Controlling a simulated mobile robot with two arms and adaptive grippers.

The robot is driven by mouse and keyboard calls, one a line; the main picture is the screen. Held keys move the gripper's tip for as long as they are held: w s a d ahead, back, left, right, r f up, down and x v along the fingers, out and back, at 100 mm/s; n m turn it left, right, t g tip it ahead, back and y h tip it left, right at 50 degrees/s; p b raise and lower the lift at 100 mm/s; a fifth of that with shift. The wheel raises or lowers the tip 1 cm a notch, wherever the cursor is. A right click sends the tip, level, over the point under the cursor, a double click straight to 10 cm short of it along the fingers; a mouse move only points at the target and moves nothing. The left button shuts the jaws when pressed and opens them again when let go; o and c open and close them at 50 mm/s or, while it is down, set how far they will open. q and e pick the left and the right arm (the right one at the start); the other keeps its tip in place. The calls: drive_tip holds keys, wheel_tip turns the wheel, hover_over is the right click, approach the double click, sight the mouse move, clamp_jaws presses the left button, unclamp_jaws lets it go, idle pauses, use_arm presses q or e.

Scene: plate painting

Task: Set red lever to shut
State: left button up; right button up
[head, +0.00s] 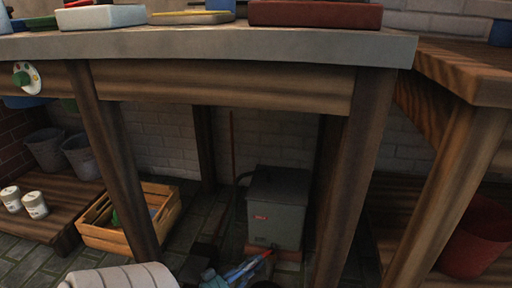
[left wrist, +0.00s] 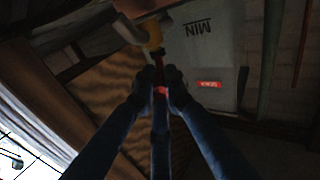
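In the left wrist view the tank (left wrist: 205,55) shows the word MIN upside down and the red label. The red lever (left wrist: 160,92) sits below a brass-coloured fitting (left wrist: 153,38) beside the tank. My left gripper (left wrist: 160,80) has its two blue fingers drawn together on either side of the lever, seemingly touching it. In the head view the left gripper (head: 258,260) is low in front of the tank, and the lever is mostly hidden there. My right gripper is not in view.
The wooden table (head: 225,91) stands above and in front, its legs flanking the tank. A wooden crate (head: 130,238) is left of the tank, with white cans (head: 35,205) farther left. A red bucket (head: 475,235) is at the right.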

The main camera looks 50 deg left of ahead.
use_arm(q)
drive_tip(key=o, duration=0.4)
drive_tip(key=shift+s, duration=0.15)
drive_tip(key=s, duration=0.8)
drive_tip(key=s+d, duration=0.1)
drive_tip(key=s, duration=0.2)
drive_tip(key=shift+s+d, duration=0.1)
drive_tip(key=shift+s, duration=0.3)
